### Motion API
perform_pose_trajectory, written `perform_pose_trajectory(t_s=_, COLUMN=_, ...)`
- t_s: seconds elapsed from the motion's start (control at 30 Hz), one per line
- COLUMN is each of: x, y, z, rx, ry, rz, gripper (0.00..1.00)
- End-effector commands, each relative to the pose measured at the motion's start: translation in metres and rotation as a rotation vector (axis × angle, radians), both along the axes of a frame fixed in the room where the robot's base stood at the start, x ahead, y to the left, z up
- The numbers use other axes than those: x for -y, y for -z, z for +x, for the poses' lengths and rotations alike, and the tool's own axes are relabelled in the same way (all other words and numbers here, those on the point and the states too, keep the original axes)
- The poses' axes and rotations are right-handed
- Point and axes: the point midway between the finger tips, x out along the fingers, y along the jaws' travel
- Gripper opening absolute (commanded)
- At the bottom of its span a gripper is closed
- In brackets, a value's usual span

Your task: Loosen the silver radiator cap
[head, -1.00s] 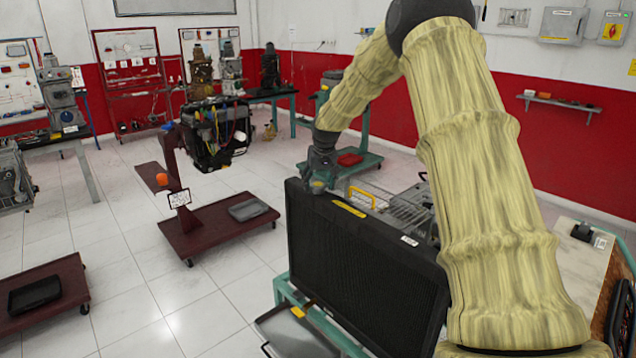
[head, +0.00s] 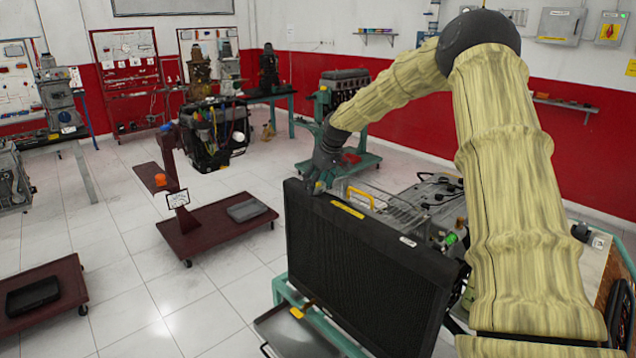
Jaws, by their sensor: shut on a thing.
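The black radiator (head: 365,265) stands upright at the front of the teal engine stand, with a yellow label on its top edge. My gripper (head: 315,186) reaches down to the far left end of the radiator's top. Its fingers are shut there on the silver radiator cap. The cap is hidden by the fingers and too small to make out, so I cannot tell how far it is turned.
A clear cover with a yellow handle (head: 360,196) is right behind the radiator, close to my gripper. Engine parts (head: 440,200) lie to the right. A maroon wheeled stand (head: 217,228) is at the left, with free floor between.

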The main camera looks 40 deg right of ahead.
Motion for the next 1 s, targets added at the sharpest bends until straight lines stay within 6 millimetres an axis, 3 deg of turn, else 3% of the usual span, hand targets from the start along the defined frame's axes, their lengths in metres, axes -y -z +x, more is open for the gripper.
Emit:
perform_pose_trajectory(t_s=0.27, x=0.001, y=-0.001, z=0.001, rx=0.002, ry=0.0, rz=-0.003, gripper=0.4)
perform_pose_trajectory(t_s=0.3, x=0.001, y=-0.001, z=0.001, rx=0.002, ry=0.0, rz=-0.003, gripper=0.68)
perform_pose_trajectory(t_s=0.4, x=0.001, y=-0.001, z=0.001, rx=0.001, ry=0.0, rz=-0.002, gripper=0.86)
perform_pose_trajectory(t_s=0.77, x=-0.001, y=-0.001, z=0.001, rx=0.001, ry=-0.001, rz=-0.001, gripper=0.86)
perform_pose_trajectory(t_s=1.0, x=0.0, y=-0.019, z=-0.006, rx=0.003, ry=-0.001, rz=-0.001, gripper=0.86)
